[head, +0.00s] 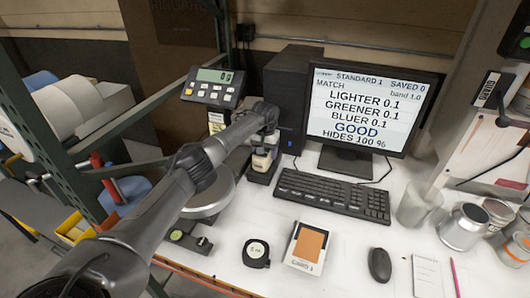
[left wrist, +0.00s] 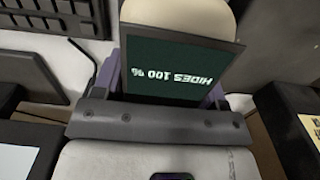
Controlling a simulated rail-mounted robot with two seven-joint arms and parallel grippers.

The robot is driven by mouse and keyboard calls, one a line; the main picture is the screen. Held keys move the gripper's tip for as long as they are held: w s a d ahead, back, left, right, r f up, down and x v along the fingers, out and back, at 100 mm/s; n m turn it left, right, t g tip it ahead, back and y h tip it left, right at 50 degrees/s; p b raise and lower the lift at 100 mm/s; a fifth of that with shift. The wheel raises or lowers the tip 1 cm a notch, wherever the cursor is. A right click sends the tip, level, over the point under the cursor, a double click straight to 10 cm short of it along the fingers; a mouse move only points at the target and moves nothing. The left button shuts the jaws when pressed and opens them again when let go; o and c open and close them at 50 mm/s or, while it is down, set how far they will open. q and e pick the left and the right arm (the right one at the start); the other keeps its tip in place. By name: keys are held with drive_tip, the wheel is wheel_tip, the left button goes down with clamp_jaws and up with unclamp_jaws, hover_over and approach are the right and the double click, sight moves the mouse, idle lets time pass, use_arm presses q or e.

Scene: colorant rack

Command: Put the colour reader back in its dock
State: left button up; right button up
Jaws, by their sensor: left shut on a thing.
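My left gripper (head: 264,138) reaches over the table beside the computer and points down. It is shut on the colour reader (head: 261,159), a small cream device. In the left wrist view the reader's dark screen (left wrist: 178,72) reads "HIDES 100 %" upside down, with its cream body (left wrist: 180,12) beyond. The gripper's jaws (left wrist: 165,98) lie close around it, mostly hidden by the screen and gripper body. The black dock (head: 261,177) shows directly under the reader in the head view. I cannot tell whether the reader is fully seated in it. My right gripper is not in view.
The computer tower (head: 290,95), monitor (head: 365,108) and keyboard (head: 333,195) stand close on the right. A scale display (head: 213,88) and round pan (head: 212,197) are on the left. A tape measure (head: 256,253), orange card (head: 308,248) and mouse (head: 380,264) lie in front.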

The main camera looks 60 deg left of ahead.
use_arm(q)
drive_tip(key=o, duration=1.5)
drive_tip(key=shift+r, duration=0.15)
wheel_tip(320, 180, up, 11)
drive_tip(key=shift+p, duration=0.7)
drive_tip(key=shift+r, duration=0.45)
